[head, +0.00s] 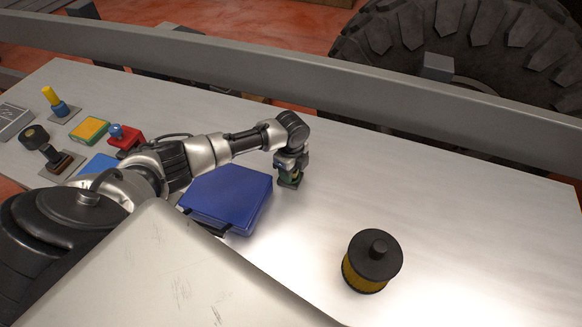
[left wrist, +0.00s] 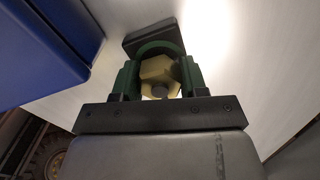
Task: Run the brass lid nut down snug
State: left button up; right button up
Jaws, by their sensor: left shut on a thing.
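The brass nut (left wrist: 160,72) is a pale yellow hexagon with a hole, seen in the left wrist view inside a dark green ring-like holder (left wrist: 155,48). A flat black block (left wrist: 152,36) shows beyond it. My left gripper (left wrist: 158,80) is shut on the nut, its fingers at either side. In the head view my left gripper (head: 290,174) is low over the table, just right of the blue case. The nut is mostly hidden there, and its seating cannot be seen. My right gripper is not in view.
The blue case (head: 228,197) lies close left of the gripper. A black-topped yellow filter canister (head: 372,262) stands at front right. Small coloured fixtures, including a green-yellow box (head: 90,130) and a red block (head: 124,141), fill the table's left. A grey rail (head: 300,75) runs behind. The table's right is clear.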

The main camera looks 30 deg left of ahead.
pick_arm(q)
jog(key=o, duration=0.7)
jog(key=shift+w+r, duration=0.15)
jog(key=shift+r, duration=0.1)
jog(key=shift+o, duration=1.2)
jog(key=shift+f, duration=0.1)
notch_tip(320, 180, up, 11)
jog(key=b, duration=0.1)
jog(key=shift+f, duration=0.1)
